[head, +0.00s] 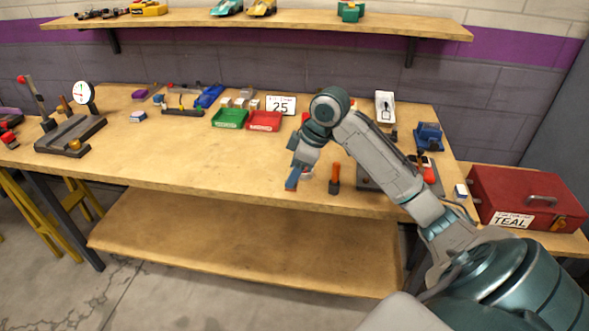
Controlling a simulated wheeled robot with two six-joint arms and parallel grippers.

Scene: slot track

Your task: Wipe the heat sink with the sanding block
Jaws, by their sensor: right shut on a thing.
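My right gripper (295,172) is low over the front middle of the workbench (200,165). It is shut on a small blue block with a reddish lower edge (291,182), which looks like the sanding block. The block is largely covered by the fingers, and I cannot tell whether it touches the bench top. A small red and white thing (308,172) shows just right of the gripper, partly hidden. I cannot pick out the heat sink with certainty; it may be behind my arm or gripper. My left gripper is not in view.
An orange-handled tool (334,178) stands close right of the gripper. Green (230,118) and red (264,121) bins sit behind. A dial gauge stand (84,94) is at the left, a red toolbox (525,197) at the right. The bench left of the gripper is clear.

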